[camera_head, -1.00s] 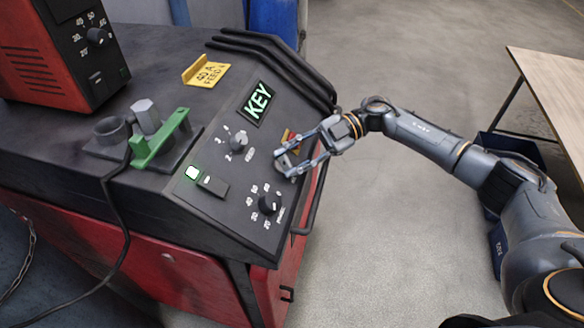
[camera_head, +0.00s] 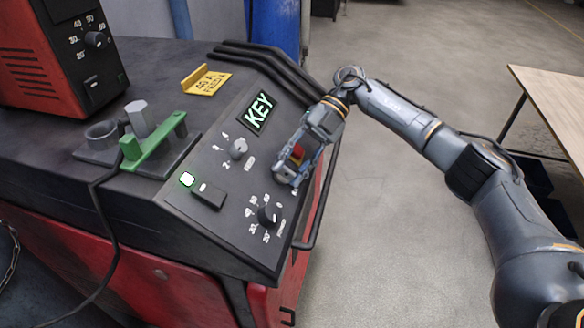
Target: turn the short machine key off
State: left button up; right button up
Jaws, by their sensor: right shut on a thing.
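My right gripper (camera_head: 286,178) reaches in from the right, with its fingers down at the right side of the sloped black control panel (camera_head: 225,225). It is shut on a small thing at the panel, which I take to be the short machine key. The fingers hide nearly all of it, so its angle cannot be told. A green-lettered KEY sign (camera_head: 258,112) is above and to the left of the gripper. My left gripper is not in view.
A green clamp (camera_head: 153,143) and black cables (camera_head: 275,68) are on the machine.

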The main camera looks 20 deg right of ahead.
dwell(0.4)
jog(key=o, duration=1.2)
jog(key=shift+c, duration=0.2)
jog(key=shift+w+d+r, duration=0.15)
jog(key=shift+d, duration=0.05)
jog(key=v, duration=0.7)
